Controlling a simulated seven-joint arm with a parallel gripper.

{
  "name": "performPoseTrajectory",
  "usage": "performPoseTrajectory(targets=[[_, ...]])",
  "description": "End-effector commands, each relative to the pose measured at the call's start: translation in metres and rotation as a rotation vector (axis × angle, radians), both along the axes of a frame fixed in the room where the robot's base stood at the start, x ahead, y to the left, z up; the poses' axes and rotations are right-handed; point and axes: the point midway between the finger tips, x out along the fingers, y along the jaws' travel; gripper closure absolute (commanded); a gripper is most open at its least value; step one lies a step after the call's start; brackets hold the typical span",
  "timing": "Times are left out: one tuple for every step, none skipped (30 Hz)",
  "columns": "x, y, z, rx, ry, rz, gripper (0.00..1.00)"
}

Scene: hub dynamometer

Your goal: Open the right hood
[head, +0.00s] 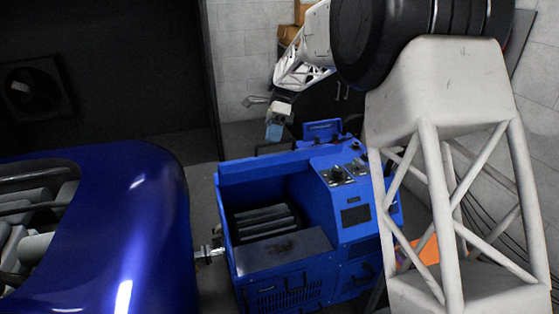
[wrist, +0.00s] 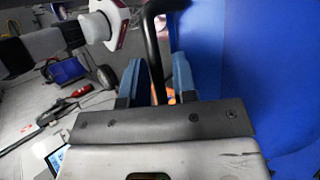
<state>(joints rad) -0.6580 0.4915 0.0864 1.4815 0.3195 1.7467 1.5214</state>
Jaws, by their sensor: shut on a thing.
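The blue dynamometer unit (head: 345,225) stands in the middle of the head view, beside a glossy blue car body. Its top is open on the left, showing a dark compartment with slats. My gripper (head: 275,131) is at the unit's back edge, fingers pointing down. In the wrist view my gripper (wrist: 157,88) has its two blue fingers on either side of a black bent bar handle (wrist: 153,45) and is shut on it. A large blue panel (wrist: 250,70) fills the right of that view. I cannot tell which panel is the right hood.
The blue car body (head: 120,225) is close on the left, joined to the unit by a metal shaft (head: 208,251). A knobbed control panel (head: 345,172) is on the unit's right side. In the wrist view, a white round part (wrist: 100,27) is near the fingers, upper left.

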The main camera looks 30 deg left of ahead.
Motion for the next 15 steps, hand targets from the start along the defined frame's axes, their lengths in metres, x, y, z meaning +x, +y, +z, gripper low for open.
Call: performPoseTrajectory(targets=[[0.008,0.008,-0.006,-0.003,0.004,-0.001,1.00],[0.012,0.012,-0.002,-0.003,0.004,-0.001,1.00],[0.017,0.017,0.002,-0.004,0.005,0.000,1.00],[0.021,0.021,0.005,-0.004,0.004,-0.001,1.00],[0.024,0.024,0.007,-0.004,0.005,-0.001,1.00],[0.028,0.029,0.010,-0.005,0.006,-0.001,1.00],[0.031,0.032,0.012,-0.005,0.006,-0.001,1.00],[0.035,0.035,0.015,-0.005,0.006,-0.001,1.00],[0.038,0.039,0.017,-0.005,0.007,0.000,1.00],[0.041,0.041,0.018,-0.006,0.008,0.000,1.00],[0.043,0.044,0.020,-0.006,0.008,0.000,1.00],[0.046,0.047,0.021,-0.006,0.008,0.000,1.00],[0.048,0.049,0.022,-0.006,0.007,-0.001,1.00],[0.050,0.051,0.024,-0.006,0.007,-0.001,1.00],[0.052,0.053,0.025,-0.007,0.008,0.000,1.00]])
